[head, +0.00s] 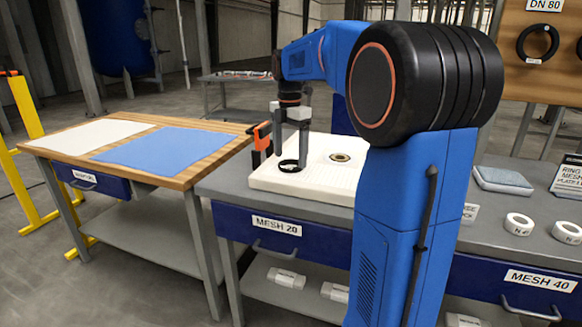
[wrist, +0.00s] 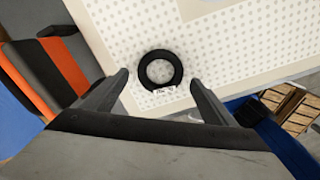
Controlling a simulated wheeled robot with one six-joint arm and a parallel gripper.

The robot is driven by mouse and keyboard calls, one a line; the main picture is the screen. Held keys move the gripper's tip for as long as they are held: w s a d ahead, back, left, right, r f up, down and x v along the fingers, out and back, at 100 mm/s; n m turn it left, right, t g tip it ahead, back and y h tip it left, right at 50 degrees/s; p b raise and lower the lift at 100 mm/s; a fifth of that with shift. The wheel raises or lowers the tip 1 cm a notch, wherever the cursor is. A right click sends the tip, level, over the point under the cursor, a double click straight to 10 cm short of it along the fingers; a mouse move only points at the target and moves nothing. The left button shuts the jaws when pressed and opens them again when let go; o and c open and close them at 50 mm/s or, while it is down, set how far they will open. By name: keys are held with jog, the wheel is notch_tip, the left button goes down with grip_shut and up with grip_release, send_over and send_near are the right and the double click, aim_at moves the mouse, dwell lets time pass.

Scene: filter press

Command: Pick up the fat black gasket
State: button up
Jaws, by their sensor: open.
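The fat black gasket (head: 290,166) is a thick black ring lying flat on a white perforated board (head: 335,190). In the wrist view the gasket (wrist: 160,53) lies beyond and between my fingertips, with a small white tag on its near edge. My gripper (head: 291,162) points down over it, open and empty; in the wrist view its fingertips (wrist: 158,80) are spread wider than the ring. How far the fingertips are above the board I cannot tell. Part of the board is hidden behind my arm in the head view.
An orange and black object (head: 261,142) stands at the board's left edge, close to my gripper. A thin ring with a brass-coloured middle (head: 340,157) lies on the board to the right. White rolls (head: 519,224) lie further right. A wooden table (head: 150,137) with cloths stands left.

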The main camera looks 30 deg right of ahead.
jog(key=shift+f, duration=1)
jog(key=c, duration=1.1)
jog(key=shift+c, duration=0.2)
jog(key=shift+r, duration=0.1)
notch_tip(320, 180, up, 10)
